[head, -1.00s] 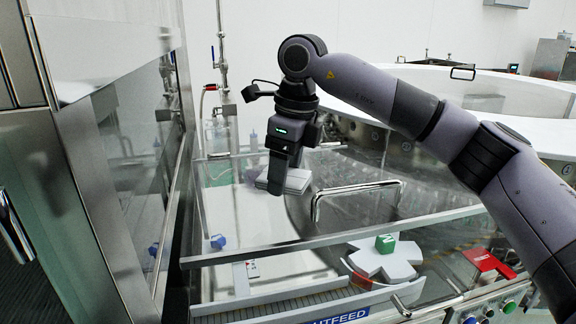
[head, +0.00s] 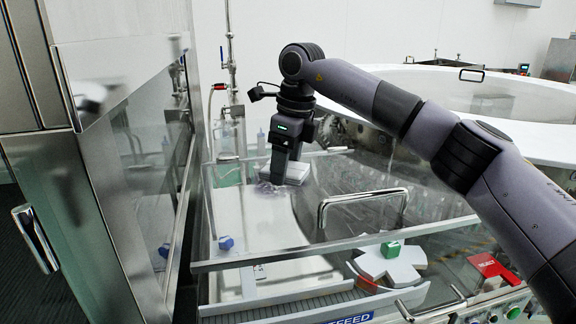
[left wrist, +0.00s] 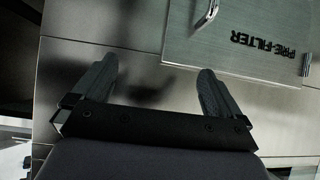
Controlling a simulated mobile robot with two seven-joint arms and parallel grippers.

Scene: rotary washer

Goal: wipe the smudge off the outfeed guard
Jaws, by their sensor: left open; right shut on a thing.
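The outfeed guard is a clear panel (head: 290,222) with a metal handle (head: 362,195), above the outfeed. A greyish-purple smudge (head: 268,189) shows on it, just below and left of a pale pad. My right gripper (head: 287,160) is shut on this pale pad (head: 298,174) and points down over the guard. I cannot tell whether the pad touches the panel. The part of the guard behind the pad is hidden. My left gripper (left wrist: 155,85) shows only in the left wrist view, open and empty, in front of a steel front.
A steel cabinet (head: 110,190) stands close on the left. Under the guard are a star wheel (head: 388,266) with a green block (head: 391,249) and a blue item (head: 226,242). A red reject plate (head: 492,267) lies right. A PRE-FILTER panel (left wrist: 240,45) faces my left gripper.

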